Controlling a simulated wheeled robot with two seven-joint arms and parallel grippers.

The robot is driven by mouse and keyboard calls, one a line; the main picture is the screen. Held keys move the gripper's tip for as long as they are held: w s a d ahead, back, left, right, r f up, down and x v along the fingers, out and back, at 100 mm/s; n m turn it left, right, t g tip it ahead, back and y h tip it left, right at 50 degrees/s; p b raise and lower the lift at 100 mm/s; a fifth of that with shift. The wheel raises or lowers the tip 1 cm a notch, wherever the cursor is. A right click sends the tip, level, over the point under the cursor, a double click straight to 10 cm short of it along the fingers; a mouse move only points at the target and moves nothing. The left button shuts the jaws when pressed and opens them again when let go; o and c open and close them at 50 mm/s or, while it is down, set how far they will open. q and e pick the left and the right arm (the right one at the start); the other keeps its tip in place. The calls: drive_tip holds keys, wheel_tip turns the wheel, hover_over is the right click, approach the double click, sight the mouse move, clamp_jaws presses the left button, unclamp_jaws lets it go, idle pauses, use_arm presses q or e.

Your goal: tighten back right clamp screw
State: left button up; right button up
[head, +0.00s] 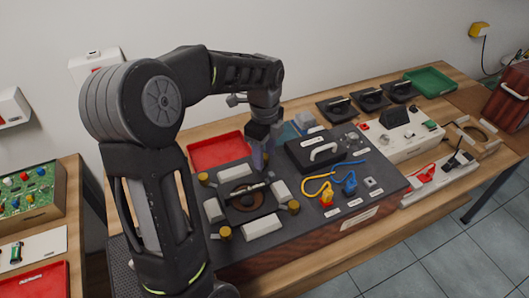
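A dark plate with a brown round part and a black bar (247,196) sits on the left of a large dark-topped unit. White blocks surround it. Brass-coloured clamp screws show at the back left (203,178), the front left (225,233) and the front right (294,207). My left gripper (261,160) points down at the back right corner of this group. It covers the back right clamp screw, which I cannot make out. Whether its fingers are shut, or touch the screw, is too small to tell. My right gripper is not in view.
A red tray (216,151) lies behind the plate. A black box with a light handle (318,152) and yellow and blue cables (346,185) are to the right. A white device (400,135) and a green tray (430,82) stand farther right. A side table is at left.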

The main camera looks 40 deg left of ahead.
sight(265, 156)
use_arm(q)
wheel_tip(265, 156, up, 8)
drive_tip(key=shift+f+b, duration=0.1)
drive_tip(key=shift+b, duration=0.25)
idle(0.4)
idle(0.4)
